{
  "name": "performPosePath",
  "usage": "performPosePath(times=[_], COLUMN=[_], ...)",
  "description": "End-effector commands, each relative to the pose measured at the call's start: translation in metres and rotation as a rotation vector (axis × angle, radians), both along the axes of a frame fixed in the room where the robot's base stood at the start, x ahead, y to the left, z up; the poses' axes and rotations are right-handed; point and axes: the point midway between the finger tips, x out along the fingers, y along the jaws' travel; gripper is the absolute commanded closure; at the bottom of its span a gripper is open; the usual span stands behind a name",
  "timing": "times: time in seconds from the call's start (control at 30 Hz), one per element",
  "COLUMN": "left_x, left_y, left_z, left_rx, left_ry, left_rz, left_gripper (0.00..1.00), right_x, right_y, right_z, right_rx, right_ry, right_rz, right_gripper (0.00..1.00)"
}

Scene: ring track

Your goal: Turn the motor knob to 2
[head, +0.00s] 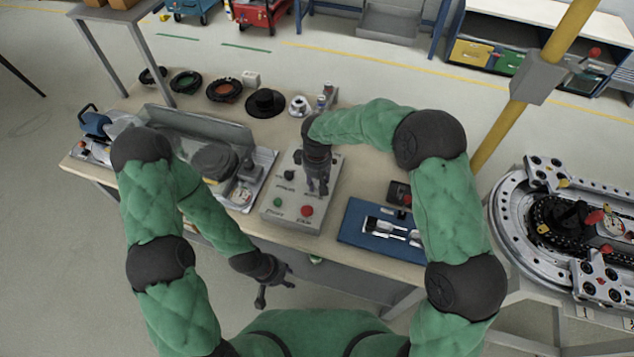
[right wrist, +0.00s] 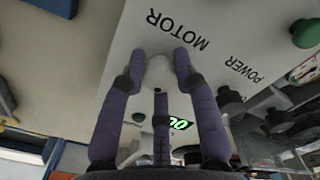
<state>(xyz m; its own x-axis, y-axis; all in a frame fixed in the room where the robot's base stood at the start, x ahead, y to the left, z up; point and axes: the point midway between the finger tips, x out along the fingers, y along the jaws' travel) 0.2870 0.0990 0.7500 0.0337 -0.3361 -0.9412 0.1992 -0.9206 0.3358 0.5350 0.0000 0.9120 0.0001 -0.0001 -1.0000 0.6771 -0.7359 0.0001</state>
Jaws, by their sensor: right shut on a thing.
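The grey control box (head: 268,205) sits on the workbench with a green button (head: 278,202), a red button (head: 307,210) and a black knob (head: 289,174). My right gripper (head: 318,190) reaches down onto the box and hides part of it. In the right wrist view its fingers are shut around the pale motor knob (right wrist: 160,72), below the MOTOR label (right wrist: 178,28). The knob's pointer position cannot be made out. A green display (right wrist: 178,123) shows digits, seemingly 00, partly hidden by a finger. My left gripper (head: 275,291) is open and empty, off the bench's front edge.
A blue tray (head: 350,232) with metal parts lies right of the box. A metal machine with a clear cover (head: 215,128) stands left. A yellow post (head: 497,137) and a ring track (head: 502,215) are at the right.

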Motion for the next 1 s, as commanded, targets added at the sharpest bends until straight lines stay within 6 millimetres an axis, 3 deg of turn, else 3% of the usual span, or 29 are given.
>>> performPosePath(times=[0.4, 1.0], left_x=[0.0001, 0.0], left_y=[0.0001, 0.0], left_z=[-0.0088, -0.0098], left_rx=[0.0, 0.0], left_ry=[0.0, 0.0], left_rz=[0.0, 0.0], left_gripper=[0.6, 0.6], right_x=[-0.0001, -0.0001], right_y=[0.0001, 0.0001], right_z=[-0.0005, -0.0001], right_rx=[0.001, 0.0], right_ry=[0.001, 0.0], right_rz=[-0.229, -0.273], right_gripper=[1.0, 1.0])
